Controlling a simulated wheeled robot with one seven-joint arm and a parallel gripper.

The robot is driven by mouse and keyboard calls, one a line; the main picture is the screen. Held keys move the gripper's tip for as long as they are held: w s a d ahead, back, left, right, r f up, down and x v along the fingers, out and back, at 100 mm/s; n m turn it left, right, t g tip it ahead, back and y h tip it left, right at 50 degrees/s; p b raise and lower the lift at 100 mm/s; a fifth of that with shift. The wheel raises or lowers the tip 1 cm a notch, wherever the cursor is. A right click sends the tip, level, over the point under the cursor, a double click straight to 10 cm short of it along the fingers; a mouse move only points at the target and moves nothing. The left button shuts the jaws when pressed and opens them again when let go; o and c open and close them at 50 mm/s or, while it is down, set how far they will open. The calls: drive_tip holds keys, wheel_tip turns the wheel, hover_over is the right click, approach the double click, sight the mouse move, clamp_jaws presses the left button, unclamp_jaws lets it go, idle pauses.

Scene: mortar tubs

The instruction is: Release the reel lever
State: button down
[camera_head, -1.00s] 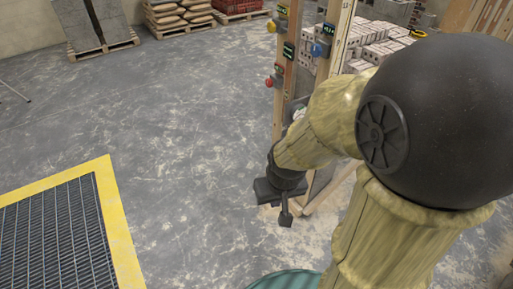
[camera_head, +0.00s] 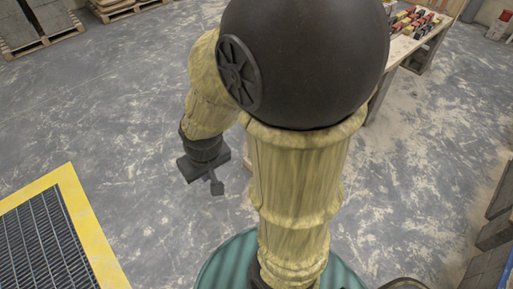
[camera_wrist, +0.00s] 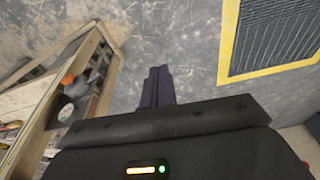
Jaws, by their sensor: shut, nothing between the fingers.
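I cannot make out the reel lever in either view now. My gripper (camera_head: 217,187) hangs over bare concrete floor in the head view, pointing down, with its fingers together and empty. In the wrist view its dark fingers (camera_wrist: 158,88) lie side by side with only floor beyond them. A wooden frame (camera_wrist: 107,90) stands to the left in the wrist view, apart from the fingers. It bears small fittings, among them an orange round one (camera_wrist: 68,79); their shapes are too small to tell. My arm covers the middle of the head view.
A yellow-edged floor grate (camera_head: 75,205) lies at the left in the head view. A wooden table (camera_head: 405,45) with red, yellow and dark items stands at the upper right. Grey blocks on a pallet (camera_head: 40,40) stand at the upper left. The floor between is clear.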

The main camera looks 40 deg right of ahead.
drive_tip(key=shift+s, duration=0.15)
drive_tip(key=w+d+f+m+t+h+b, duration=0.1)
drive_tip(key=w+d+f+m+t+b, duration=0.1)
drive_tip(key=w+d+f+m+b, duration=0.35)
drive_tip(key=w+d+f+m+t+b, duration=0.2)
drive_tip(key=w+d+f+m+b, duration=0.1)
drive_tip(key=d+f+b, duration=0.5)
drive_tip(key=w+d+f+m+t+h+b, duration=0.1)
drive_tip(key=w+d+f+m+t+b, duration=0.3)
drive_tip(key=f, duration=0.4)
drive_tip(key=s+d+f+m+t+h+b, duration=0.1)
drive_tip(key=d+f+m+t+b, duration=0.1)
drive_tip(key=d+f+m+b, duration=0.3)
drive_tip(key=s+d+f+m+t+h+b, duration=0.2)
drive_tip(key=d+f+m+b, duration=0.4)
drive_tip(key=d, duration=0.4)
drive_tip(key=shift+s+d+f+m+t, duration=0.35)
drive_tip(key=shift+f+m, duration=0.25)
drive_tip(key=shift+m, duration=0.45)
drive_tip(key=shift+w, duration=0.15)
